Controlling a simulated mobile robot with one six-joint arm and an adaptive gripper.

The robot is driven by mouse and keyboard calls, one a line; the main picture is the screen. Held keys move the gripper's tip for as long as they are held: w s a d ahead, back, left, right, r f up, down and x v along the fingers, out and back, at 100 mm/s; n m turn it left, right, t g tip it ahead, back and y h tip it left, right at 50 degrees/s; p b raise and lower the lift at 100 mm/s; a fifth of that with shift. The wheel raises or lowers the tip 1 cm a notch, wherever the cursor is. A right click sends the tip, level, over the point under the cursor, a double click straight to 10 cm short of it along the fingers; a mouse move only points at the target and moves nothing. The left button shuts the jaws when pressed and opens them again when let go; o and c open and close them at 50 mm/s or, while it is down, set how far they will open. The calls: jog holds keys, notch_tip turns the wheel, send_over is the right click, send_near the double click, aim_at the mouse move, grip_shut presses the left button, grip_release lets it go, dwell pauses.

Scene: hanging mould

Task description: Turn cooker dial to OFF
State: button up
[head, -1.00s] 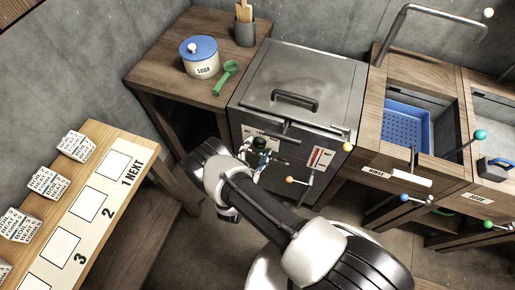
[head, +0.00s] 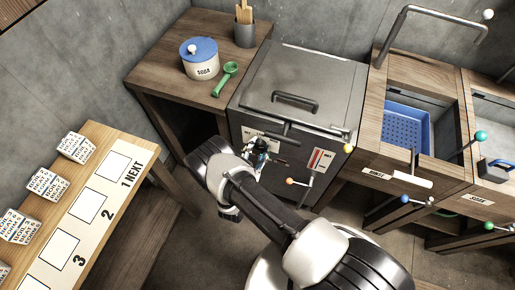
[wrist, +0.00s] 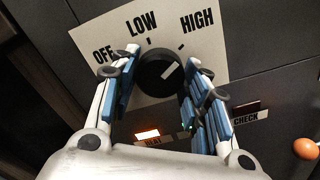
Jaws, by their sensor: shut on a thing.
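The cooker (head: 335,95) is a dark metal box with a closed lid, in the middle of the head view. Its black round dial (wrist: 160,72) sits on a white plate (wrist: 213,62) marked OFF, LOW and HIGH in the wrist view. The dial's white line points up and right, towards the HIGH side. My gripper (wrist: 162,54) has one finger on each side of the dial and is shut on it. In the head view my gripper (head: 258,147) is at the cooker's front, and the arm and fingers hide most of the dial plate.
An orange HEAT lamp (wrist: 147,134) is lit below the dial; the CHECK window (wrist: 245,107) is dark. An orange-knobbed lever (head: 291,181) stands close right of my gripper. A wooden table with a soda pot (head: 200,64) is left; sinks are right.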

jog(key=shift+c, duration=0.7)
jog(key=shift+n, duration=0.3)
jog(key=n, duration=1.1)
jog(key=shift+n, duration=0.3)
jog(key=n, duration=1.1)
jog(key=shift+n, duration=0.4)
